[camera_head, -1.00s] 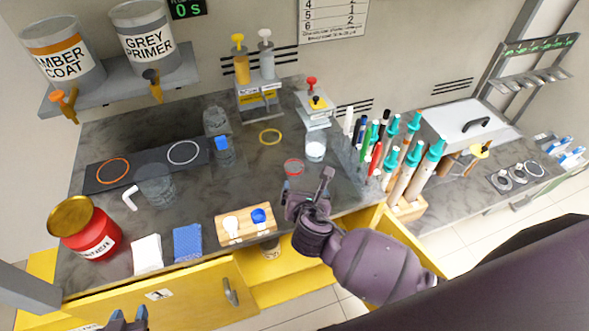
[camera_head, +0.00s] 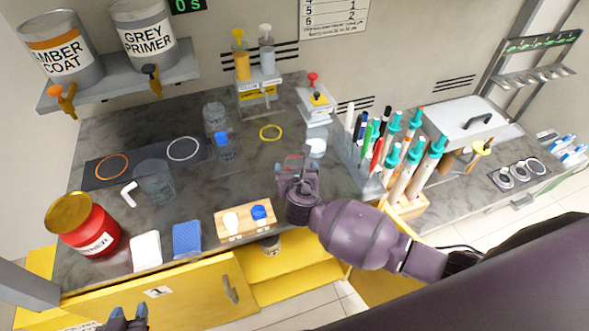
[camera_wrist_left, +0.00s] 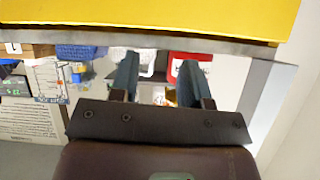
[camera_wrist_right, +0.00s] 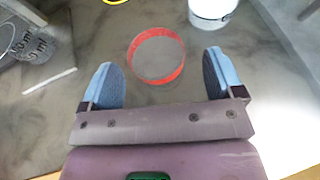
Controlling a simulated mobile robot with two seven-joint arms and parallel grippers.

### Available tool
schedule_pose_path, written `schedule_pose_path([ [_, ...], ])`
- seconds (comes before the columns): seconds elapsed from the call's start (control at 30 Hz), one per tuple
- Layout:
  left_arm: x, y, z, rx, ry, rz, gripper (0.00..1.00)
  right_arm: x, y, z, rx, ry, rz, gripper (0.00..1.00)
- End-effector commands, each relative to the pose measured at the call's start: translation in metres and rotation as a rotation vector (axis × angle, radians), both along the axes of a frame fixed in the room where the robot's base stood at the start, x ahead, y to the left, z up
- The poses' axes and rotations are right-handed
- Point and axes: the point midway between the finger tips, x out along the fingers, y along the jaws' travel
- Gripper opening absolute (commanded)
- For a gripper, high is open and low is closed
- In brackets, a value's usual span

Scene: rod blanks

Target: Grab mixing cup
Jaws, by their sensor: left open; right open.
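A small clear cup with white contents (camera_head: 316,148) stands on the counter just beyond my right gripper; its lower part also shows at the top of the right wrist view (camera_wrist_right: 211,12). A larger empty clear cup (camera_head: 155,184) stands further left. I cannot tell which one is the mixing cup. My right gripper (camera_head: 297,168) is open and empty above the counter, over a red ring mark. In the right wrist view the ring (camera_wrist_right: 157,57) lies between the open fingers, with the white cup to its upper right. My left gripper (camera_head: 128,316) is open and empty, low in front of the drawers.
A wooden block (camera_head: 244,222) with a white and a blue piece is left of my right gripper. A rack of pens and brushes (camera_head: 352,165) stands close on the right. A red can (camera_head: 84,228), white cloth (camera_head: 146,250) and blue sponge (camera_head: 187,239) line the front left.

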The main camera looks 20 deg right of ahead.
Motion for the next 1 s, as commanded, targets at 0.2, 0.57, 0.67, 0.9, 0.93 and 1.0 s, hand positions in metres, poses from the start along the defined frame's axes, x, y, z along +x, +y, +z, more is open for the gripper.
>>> schedule_pose_path([
  [0.2,-0.002,0.0,-0.007,0.0,0.005,0.0,0.43,0.021,-0.003,-0.012,-0.001,0.0,0.001,0.87],
  [0.57,-0.008,0.001,-0.011,0.001,0.018,0.004,0.43,0.024,-0.004,-0.012,0.001,0.001,0.001,0.78],
  [0.67,-0.008,0.001,-0.011,0.001,0.019,0.004,0.43,0.024,-0.004,-0.012,0.001,0.001,0.001,0.62],
  [0.9,-0.006,0.001,-0.01,0.0,0.015,0.003,0.43,0.024,-0.004,-0.012,0.001,0.001,0.001,0.35],
  [0.93,-0.006,0.001,-0.01,0.0,0.015,0.003,0.43,0.024,-0.004,-0.012,0.001,0.001,0.001,0.35],
  [1.0,-0.005,0.001,-0.01,0.0,0.013,0.002,0.43,0.024,-0.004,-0.012,0.001,0.001,0.001,0.34],
])
